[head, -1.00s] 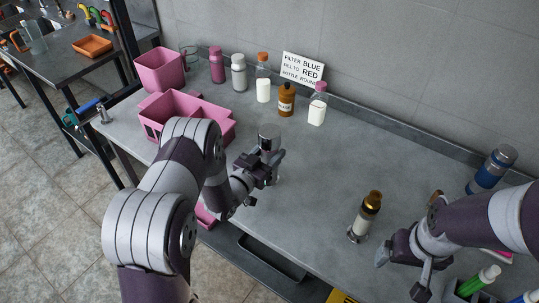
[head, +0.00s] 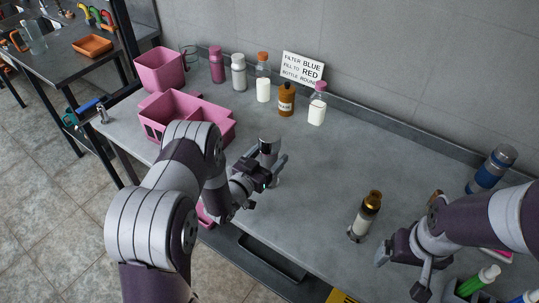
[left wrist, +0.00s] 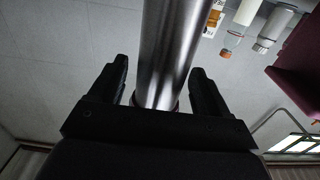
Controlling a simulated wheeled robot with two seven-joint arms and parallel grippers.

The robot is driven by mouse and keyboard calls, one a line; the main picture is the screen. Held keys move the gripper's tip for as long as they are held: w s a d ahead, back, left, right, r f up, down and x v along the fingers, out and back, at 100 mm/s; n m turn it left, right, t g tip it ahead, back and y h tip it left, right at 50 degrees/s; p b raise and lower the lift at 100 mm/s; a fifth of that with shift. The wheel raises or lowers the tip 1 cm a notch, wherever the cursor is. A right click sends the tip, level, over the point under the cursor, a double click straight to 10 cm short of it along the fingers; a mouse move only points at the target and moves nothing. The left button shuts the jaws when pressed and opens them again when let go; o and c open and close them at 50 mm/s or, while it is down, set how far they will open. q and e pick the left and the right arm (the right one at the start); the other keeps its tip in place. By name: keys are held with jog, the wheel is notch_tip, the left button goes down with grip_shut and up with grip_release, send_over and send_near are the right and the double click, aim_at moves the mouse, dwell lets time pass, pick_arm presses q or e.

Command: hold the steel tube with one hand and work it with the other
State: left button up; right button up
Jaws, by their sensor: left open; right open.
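In the left wrist view the shiny tube (left wrist: 172,45) rises between the two black fingers of my left gripper (left wrist: 164,85). Gaps show on both sides of it. My left gripper (head: 273,172) is open around the tube. My right gripper (head: 401,274) is open and empty at the lower right, well away from the tube.
A small cylinder with a brass cap (head: 365,215) stands left of my right gripper. Pink bins (head: 185,118) stand at the left. Several bottles line the wall by a sign (head: 303,69). A blue-banded bottle (head: 492,170) is at the far right. The middle of the table is clear.

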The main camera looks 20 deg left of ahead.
pick_arm(q)
jog(key=v, duration=1.1)
jog(key=shift+s+b, duration=0.3)
jog(key=shift+b, duration=0.15)
jog(key=s+d+r+n+g+y, duration=0.1)
jog(key=s+r+n+g+y, duration=0.1)
jog(key=s+g, duration=0.5)
jog(key=s+r+n+g+y, duration=0.1)
jog(key=s+r+g+y, duration=0.2)
jog(key=s+g, duration=0.5)
jog(key=shift+d+n+g+y, duration=0.3)
jog(key=shift+d+n+y, duration=0.1)
jog(key=shift+y, duration=0.2)
jog(key=shift+r, duration=0.15)
